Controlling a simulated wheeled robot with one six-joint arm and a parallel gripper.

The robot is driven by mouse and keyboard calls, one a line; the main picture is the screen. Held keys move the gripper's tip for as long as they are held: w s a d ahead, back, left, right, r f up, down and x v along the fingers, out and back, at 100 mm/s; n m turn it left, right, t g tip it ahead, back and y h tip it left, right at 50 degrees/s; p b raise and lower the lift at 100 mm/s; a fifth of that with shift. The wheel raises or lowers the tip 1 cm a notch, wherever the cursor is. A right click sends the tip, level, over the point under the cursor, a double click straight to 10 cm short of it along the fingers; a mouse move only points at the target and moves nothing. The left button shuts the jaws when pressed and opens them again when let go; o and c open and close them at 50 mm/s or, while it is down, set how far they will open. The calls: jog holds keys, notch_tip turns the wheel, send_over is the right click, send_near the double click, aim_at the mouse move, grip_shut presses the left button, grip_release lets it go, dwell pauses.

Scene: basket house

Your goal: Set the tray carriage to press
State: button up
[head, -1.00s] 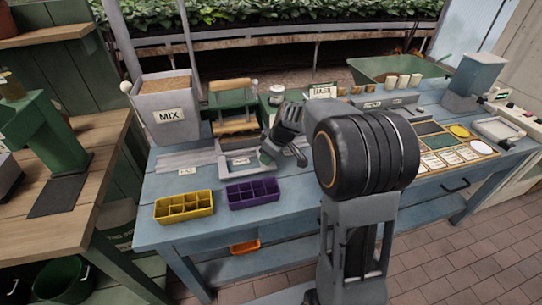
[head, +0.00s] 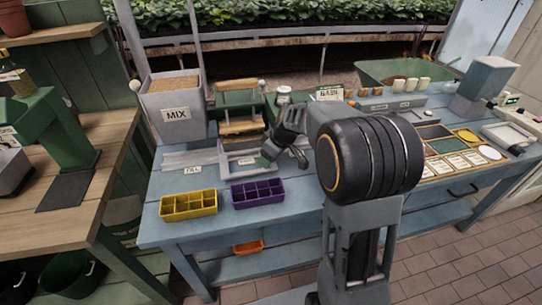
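The tray carriage (head: 241,170) is a grey frame low on the pale rail (head: 180,160) on the blue bench. It sits in front of and below the green press (head: 228,98) with its wooden bars, right of the grey hopper marked MIX (head: 176,114). A small label, too small to read, lies by the carriage; a label that seems to read FILL (head: 193,170) is left of it. My gripper (head: 285,160) is at the carriage's right end, its fingers spread and pointing down. Nothing shows between them. I cannot tell whether a finger touches the carriage.
A yellow divided tray (head: 188,205) and a purple divided tray (head: 257,192) lie at the bench's front edge. Cups (head: 412,84), a green tub (head: 385,72) and a board of cards (head: 455,160) are to the right. A wooden bench (head: 85,190) stands at the left.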

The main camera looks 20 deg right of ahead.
jog(key=p+v, duration=0.1)
jog(key=v, duration=1.3)
jog(key=s+a+r+m+h+p, duration=0.1)
jog(key=s+a+m+h+p, duration=0.2)
jog(key=s+m+p, duration=0.5)
jog(key=s+a+p, duration=0.1)
jog(key=s, duration=0.9)
jog(key=shift+s+r, duration=0.2)
jog(key=shift+r, duration=0.05)
